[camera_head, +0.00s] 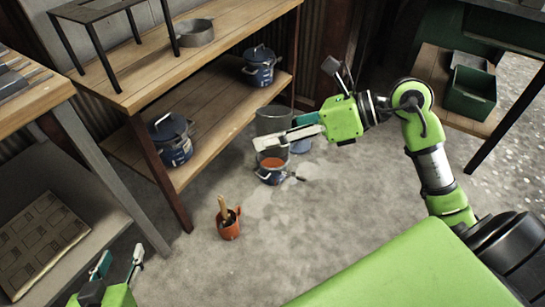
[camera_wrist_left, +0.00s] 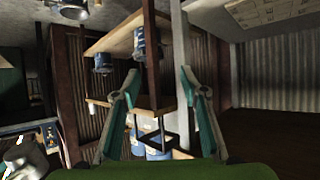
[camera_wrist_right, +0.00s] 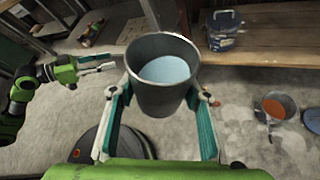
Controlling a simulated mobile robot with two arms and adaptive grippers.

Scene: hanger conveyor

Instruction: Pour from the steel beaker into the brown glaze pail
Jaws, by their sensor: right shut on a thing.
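The steel beaker (camera_head: 273,119) is held by my right gripper (camera_head: 285,130) and looks upright. In the right wrist view the beaker (camera_wrist_right: 165,100) sits between the two fingers and holds pale blue liquid. The brown glaze pail (camera_head: 270,177) stands on the floor, open, with orange-brown glaze inside. In the head view it shows just below the beaker, which hides part of its rim. In the right wrist view the pail (camera_wrist_right: 288,107) is off to the right of the beaker, apart from it. My left gripper (camera_head: 118,264) is open and empty at the lower left.
Lidded blue pails stand on the lower shelf (camera_head: 215,122), one left (camera_head: 170,142) and one right (camera_head: 260,68). A blue lid (camera_head: 301,147) lies beside the glaze pail. An orange pot (camera_head: 229,228) with a wooden handle stands nearer. A green bin (camera_head: 470,92) is at right.

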